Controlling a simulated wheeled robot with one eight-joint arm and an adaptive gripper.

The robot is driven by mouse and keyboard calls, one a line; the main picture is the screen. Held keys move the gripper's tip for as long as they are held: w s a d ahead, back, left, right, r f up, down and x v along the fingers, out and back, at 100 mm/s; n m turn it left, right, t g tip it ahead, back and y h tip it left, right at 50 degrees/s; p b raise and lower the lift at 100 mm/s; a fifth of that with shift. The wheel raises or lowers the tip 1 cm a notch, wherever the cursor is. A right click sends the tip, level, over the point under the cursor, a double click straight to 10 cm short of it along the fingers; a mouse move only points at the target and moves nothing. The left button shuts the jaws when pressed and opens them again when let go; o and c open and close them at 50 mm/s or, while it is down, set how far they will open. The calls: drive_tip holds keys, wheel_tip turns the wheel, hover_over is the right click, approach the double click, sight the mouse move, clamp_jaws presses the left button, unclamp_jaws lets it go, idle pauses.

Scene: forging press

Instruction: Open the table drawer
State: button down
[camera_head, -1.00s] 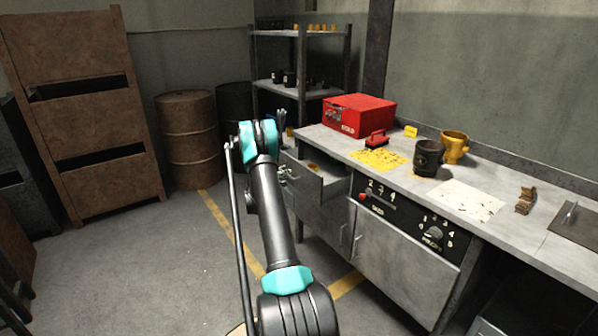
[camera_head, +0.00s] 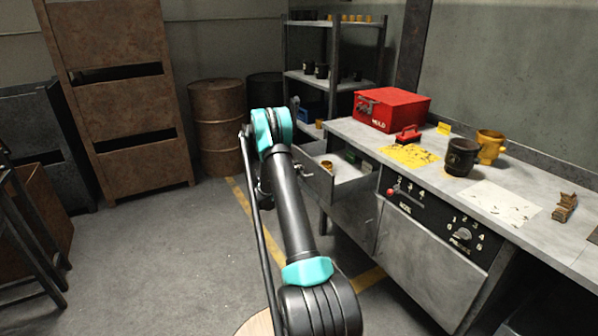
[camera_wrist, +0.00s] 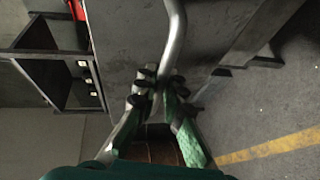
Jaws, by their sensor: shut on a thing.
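The table drawer (camera_head: 316,182) is pulled out from the left end of the grey workbench (camera_head: 470,177), and its inside shows in the head view. Small items (camera_head: 327,164) lie in it. In the wrist view, the drawer's curved metal handle (camera_wrist: 176,40) runs down from the top along the grey drawer front (camera_wrist: 125,40). My gripper (camera_wrist: 158,88) is shut on the lower part of this handle, with green fingers on both sides. In the head view my arm hides most of the gripper and the handle.
On the bench are a red box (camera_head: 392,108), a black mug (camera_head: 461,157) and a yellow mug (camera_head: 490,146). A shelf (camera_head: 335,80) and rusty barrel (camera_head: 218,125) stand behind. The floor (camera_head: 160,250) left of my arm is clear.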

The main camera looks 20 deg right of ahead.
drive_tip(key=c, duration=1.6)
unclamp_jaws()
drive_tip(key=v, duration=1.2)
